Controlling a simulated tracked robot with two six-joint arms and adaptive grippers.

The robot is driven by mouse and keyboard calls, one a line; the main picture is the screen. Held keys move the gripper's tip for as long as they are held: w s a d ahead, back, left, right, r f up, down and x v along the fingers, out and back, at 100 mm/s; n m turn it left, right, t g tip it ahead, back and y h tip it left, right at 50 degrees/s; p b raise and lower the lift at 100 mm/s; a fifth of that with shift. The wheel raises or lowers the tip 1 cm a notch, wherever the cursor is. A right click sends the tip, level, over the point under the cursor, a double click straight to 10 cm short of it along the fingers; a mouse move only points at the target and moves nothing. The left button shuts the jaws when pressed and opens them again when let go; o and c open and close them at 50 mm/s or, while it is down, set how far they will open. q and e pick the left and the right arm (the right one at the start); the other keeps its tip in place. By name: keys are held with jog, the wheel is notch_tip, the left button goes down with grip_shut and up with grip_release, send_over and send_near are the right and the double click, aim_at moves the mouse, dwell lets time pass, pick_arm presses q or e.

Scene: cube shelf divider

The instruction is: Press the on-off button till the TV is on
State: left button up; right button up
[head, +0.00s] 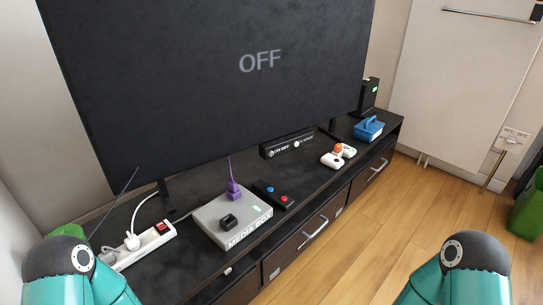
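The TV (215,65) is a large dark screen showing the grey word "OFF". It stands on a long black cabinet (180,240). Below the lower right of the screen sits a small black box (287,144) lettered "ON-OFF" and another label too small to read surely. It has a white round button (297,144) and another knob near the lettering. Only teal and dark arm links of mine show at the bottom left and bottom right. Neither gripper is in view.
On the cabinet are a grey media box (232,217) with a purple plug (234,191), a power strip (146,246), a black box with red and blue buttons (270,195), a white controller (338,155) and a blue basket (368,129).

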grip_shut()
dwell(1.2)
